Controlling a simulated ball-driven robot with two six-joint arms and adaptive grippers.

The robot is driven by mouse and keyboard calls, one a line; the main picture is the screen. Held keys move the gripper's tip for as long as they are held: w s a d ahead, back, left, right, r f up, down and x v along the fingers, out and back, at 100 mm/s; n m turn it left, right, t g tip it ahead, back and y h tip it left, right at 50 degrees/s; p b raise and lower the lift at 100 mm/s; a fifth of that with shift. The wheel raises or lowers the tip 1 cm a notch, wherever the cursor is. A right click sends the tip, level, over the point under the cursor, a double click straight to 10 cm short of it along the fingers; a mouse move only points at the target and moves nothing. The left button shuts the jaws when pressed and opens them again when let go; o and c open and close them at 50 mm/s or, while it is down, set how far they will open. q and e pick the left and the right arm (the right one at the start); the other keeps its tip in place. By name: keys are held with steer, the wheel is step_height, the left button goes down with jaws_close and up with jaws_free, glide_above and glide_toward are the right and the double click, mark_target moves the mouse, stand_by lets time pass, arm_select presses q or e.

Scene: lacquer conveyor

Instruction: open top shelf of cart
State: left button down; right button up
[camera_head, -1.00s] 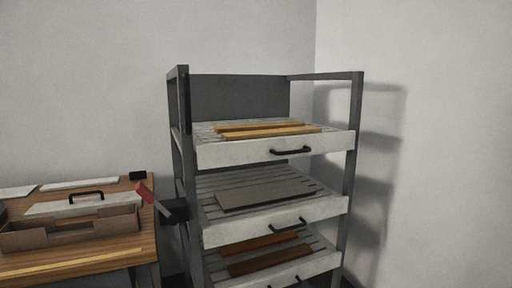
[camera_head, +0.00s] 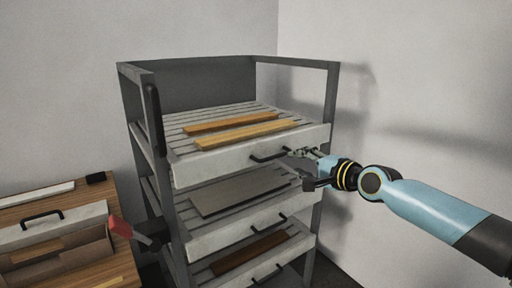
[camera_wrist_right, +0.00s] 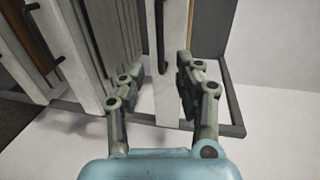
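The grey cart (camera_head: 331,95) stands ahead with several slatted shelves. Its top shelf (camera_head: 225,164) has a pale front with a black handle (camera_head: 268,157) and carries two wooden strips (camera_head: 245,134). My right gripper (camera_head: 303,168) is at the right part of this front, just right of the handle. In the right wrist view, its fingers (camera_wrist_right: 158,74) are spread, one on each side of a pale front panel (camera_wrist_right: 167,105), with a black handle (camera_wrist_right: 161,35) just beyond. Contact cannot be told. My left gripper is not in view.
Lower shelves (camera_head: 225,234) hold a grey board (camera_head: 240,192) and a brown board (camera_head: 250,252). A red-and-dark part (camera_head: 120,226) juts between table and cart. A wall (camera_head: 410,80) closes the right side.

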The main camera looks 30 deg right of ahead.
mark_target(277, 157)
steer(key=b+x, duration=0.4)
steer(key=x, duration=0.5)
steer(key=shift+w+f, duration=0.15)
steer(key=shift+w, duration=0.15)
steer(key=shift+w+a, duration=0.1)
steer(key=shift+w, duration=0.45)
jaws_close()
